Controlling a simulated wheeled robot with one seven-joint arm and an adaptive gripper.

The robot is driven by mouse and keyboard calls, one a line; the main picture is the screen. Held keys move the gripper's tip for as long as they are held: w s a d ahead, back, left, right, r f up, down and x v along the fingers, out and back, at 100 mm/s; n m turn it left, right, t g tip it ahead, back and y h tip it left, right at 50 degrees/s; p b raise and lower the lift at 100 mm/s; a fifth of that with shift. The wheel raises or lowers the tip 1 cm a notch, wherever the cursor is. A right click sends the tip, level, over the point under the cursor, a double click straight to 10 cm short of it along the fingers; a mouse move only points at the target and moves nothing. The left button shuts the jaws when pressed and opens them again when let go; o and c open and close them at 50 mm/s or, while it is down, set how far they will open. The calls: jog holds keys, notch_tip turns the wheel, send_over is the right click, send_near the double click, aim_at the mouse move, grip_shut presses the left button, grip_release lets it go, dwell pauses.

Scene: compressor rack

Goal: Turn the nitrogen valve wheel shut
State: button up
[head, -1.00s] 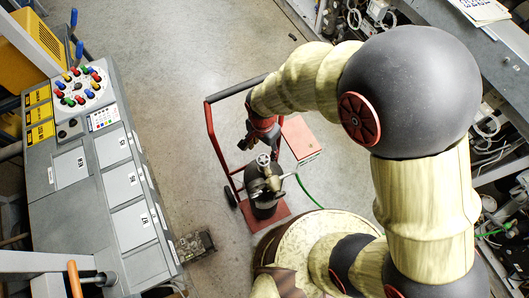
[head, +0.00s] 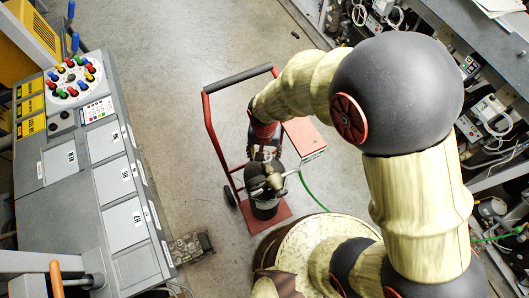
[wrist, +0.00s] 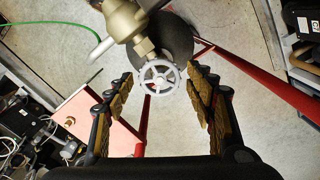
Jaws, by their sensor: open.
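The nitrogen valve wheel (wrist: 159,77) is a small grey spoked handwheel on a brass valve body (wrist: 127,20) in the wrist view. The valve sits on top of a dark cylinder (wrist: 166,38) on a red hand cart. My gripper (wrist: 164,82) is open, with one padded finger on each side of the wheel and a visible gap to both. I cannot tell how deep the wheel is between the fingers.
The red cart frame (head: 213,130) stands around the cylinder, and a red box (head: 304,138) is beside it. A green hose (head: 313,193) runs across the floor. A grey control console (head: 90,180) is at left, with open floor between.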

jog(key=n, duration=0.6)
jog(key=shift+n+p, duration=0.3)
jog(key=c, duration=0.8)
jog(key=shift+c, duration=0.5)
